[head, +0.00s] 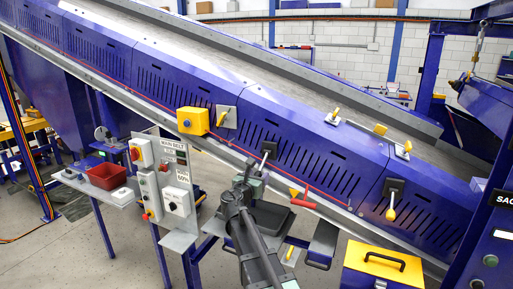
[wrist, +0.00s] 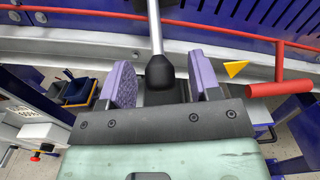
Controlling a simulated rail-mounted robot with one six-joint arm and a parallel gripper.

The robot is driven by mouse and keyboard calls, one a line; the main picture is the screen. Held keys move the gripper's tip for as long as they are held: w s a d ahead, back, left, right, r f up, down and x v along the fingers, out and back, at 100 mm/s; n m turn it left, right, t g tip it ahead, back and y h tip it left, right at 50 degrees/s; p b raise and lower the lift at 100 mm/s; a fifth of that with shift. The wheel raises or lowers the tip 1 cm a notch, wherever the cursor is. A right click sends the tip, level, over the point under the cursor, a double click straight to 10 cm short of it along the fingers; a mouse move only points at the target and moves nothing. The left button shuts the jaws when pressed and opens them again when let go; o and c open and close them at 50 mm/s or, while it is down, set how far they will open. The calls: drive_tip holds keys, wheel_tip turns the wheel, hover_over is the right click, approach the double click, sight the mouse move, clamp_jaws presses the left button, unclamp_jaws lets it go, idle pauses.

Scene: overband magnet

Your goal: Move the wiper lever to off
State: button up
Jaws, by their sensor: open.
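A lever with a pale metal shaft and a dark knob (wrist: 160,72) hangs down between the fingers of my gripper (wrist: 162,80) in the wrist view. The fingers are purple and stand apart, with a gap on each side of the knob. In the head view the lever's shaft (head: 264,162) comes from a dark plate on the blue conveyor side. My gripper (head: 249,178) is just below that plate, and it largely hides the knob there. No label on this lever can be read.
A red bar with a handle (wrist: 278,89) and a yellow pointer (wrist: 236,68) are close on the right in the wrist view. A yellow-handled lever (head: 391,213) is further right. The grey control panel (head: 163,185) stands left of my arm. A yellow-lidded box (head: 383,265) is at lower right.

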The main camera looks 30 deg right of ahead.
drive_tip(key=v, duration=1.8)
drive_tip(key=s+f+m+g+y, duration=0.5)
drive_tip(key=f+m, duration=0.5)
drive_tip(key=m, duration=0.5)
drive_tip(key=s+a+f+m+g+y+b, duration=0.2)
drive_tip(key=s+a+f+m+g+y, duration=0.3)
drive_tip(key=s+a+f+m+y, duration=0.4)
drive_tip(key=shift+s+a+f+m+g, duration=0.25)
drive_tip(key=shift+s+f+m+g, duration=0.15)
drive_tip(key=shift+s+m, duration=0.25)
